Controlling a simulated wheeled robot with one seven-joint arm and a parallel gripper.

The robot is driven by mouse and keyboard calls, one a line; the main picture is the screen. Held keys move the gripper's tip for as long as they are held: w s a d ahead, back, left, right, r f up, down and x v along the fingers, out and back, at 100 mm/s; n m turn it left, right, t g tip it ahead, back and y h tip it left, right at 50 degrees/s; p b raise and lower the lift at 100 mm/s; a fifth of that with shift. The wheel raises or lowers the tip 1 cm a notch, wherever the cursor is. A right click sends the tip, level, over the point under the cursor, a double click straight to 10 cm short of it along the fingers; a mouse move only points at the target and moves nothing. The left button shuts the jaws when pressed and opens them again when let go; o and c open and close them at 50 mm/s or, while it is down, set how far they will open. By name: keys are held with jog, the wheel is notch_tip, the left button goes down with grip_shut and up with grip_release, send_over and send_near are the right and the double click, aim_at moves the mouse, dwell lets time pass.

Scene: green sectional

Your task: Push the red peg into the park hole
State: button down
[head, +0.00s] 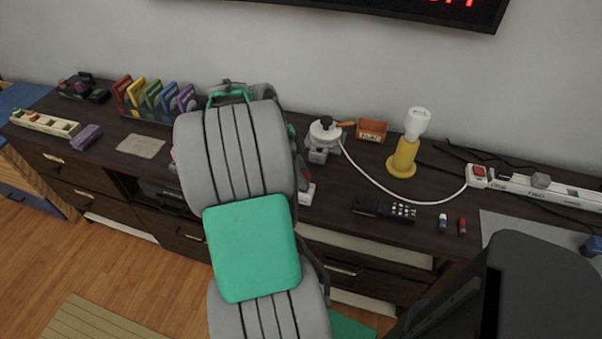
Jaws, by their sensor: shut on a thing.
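My grey arm with a green panel fills the middle of the head view and covers part of the dark sideboard (420,178). My gripper is hidden behind the arm, so its jaws and anything between them do not show. I cannot make out the red peg or the park hole for certain. A cream block (45,122) with small coloured pieces, some reddish and green, lies at the far left. A small white object (307,193) shows partly at the arm's right edge.
Coloured upright plates (152,95) stand at the back left, near a purple block (87,137). Right of the arm are an orange bin (372,131), a yellow-and-white lamp-like object (404,155), a black remote (384,209), a white cable and a power strip (545,189).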

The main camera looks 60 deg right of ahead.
jog(key=shift+f+b, duration=0.8)
jog(key=shift+f, duration=0.15)
jog(key=c, duration=0.9)
grip_release()
jog(key=shift+r, duration=0.1)
jog(key=p+v, duration=0.1)
jog(key=v, duration=0.6)
jog(key=shift+w+a+r, duration=0.1)
jog(key=shift+r, duration=0.25)
